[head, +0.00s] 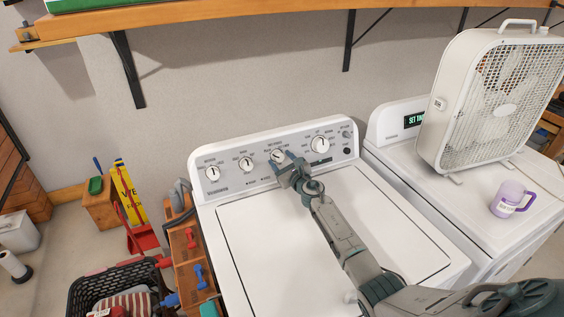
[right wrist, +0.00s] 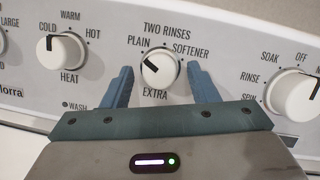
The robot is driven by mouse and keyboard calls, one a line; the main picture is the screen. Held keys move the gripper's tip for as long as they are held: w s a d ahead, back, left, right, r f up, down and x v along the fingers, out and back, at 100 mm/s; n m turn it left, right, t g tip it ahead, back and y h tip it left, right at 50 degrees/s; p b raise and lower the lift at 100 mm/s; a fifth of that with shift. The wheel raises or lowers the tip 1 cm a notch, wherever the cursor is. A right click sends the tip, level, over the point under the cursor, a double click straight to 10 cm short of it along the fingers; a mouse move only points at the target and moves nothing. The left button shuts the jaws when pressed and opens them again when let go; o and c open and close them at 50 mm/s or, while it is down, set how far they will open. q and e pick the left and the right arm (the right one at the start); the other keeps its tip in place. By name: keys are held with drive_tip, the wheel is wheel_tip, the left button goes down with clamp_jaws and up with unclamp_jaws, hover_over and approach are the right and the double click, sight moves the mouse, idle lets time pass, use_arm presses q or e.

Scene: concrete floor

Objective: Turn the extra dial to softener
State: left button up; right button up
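The extra dial (right wrist: 160,69) is a white round knob on the washer's control panel; it also shows in the head view (head: 277,156). Its dark mark points up and left, towards the PLAIN label (right wrist: 138,42). The SOFTENER label (right wrist: 190,51) is at the dial's upper right. My right gripper (right wrist: 162,82) is open, with one blue finger on each side of the dial and a visible gap on both sides. In the head view my right gripper (head: 284,163) reaches over the washer lid to the panel. My left gripper is not in view.
The temperature dial (right wrist: 62,51) is left of the extra dial, and a larger dial (right wrist: 293,95) is to its right. The washer (head: 245,230) stands beside a dryer (head: 440,190) bearing a box fan (head: 490,100) and a purple mug (head: 508,200). A wooden shelf (head: 240,22) hangs above.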

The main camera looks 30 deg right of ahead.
drive_tip(key=c, duration=0.9)
drive_tip(key=shift+o, duration=0.3)
